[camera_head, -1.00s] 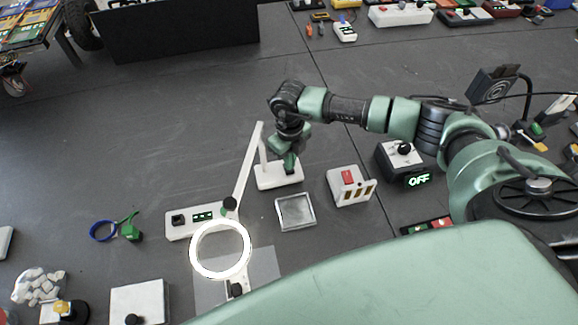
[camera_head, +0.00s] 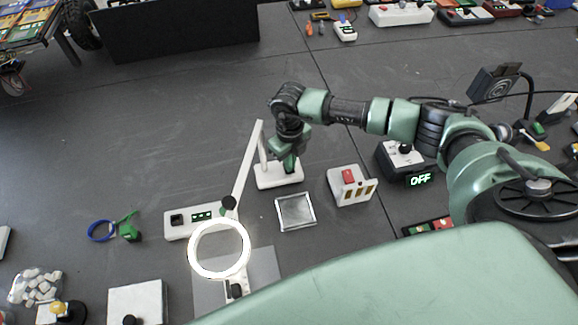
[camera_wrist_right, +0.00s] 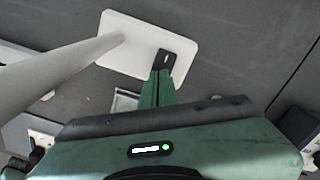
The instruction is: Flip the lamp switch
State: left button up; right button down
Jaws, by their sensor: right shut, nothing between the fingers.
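The lamp has a white base (camera_head: 278,175), a slanted white arm (camera_head: 248,165) and a ring head (camera_head: 219,249) that glows bright white. In the right wrist view the lamp base (camera_wrist_right: 128,52) is a white plate with a dark switch (camera_wrist_right: 168,60) on it. My right gripper (camera_head: 290,164) is shut and empty, pointing down over the right part of the base. In the wrist view the tips of my right gripper (camera_wrist_right: 160,78) are at the near edge of the dark switch; whether they touch it I cannot tell. My left gripper is not in view.
A white box with a red switch (camera_head: 350,186) and a grey square tray (camera_head: 295,211) stand close to the lamp base. A dark box showing OFF (camera_head: 419,180) is further right. A white panel (camera_head: 190,221) lies left under the lamp arm.

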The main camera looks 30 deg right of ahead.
jog(key=shift+f+b, duration=0.35)
jog(key=shift+f, duration=0.1)
jog(key=shift+s+r, duration=0.1)
jog(key=shift+w+r+p, duration=0.2)
jog(key=shift+r+p, duration=0.55)
jog(key=shift+r, duration=0.05)
jog(key=shift+s+r+p, duration=0.1)
jog(key=shift+r+p, duration=1.55)
jog(key=shift+r, duration=1)
jog(key=shift+f, duration=0.1)
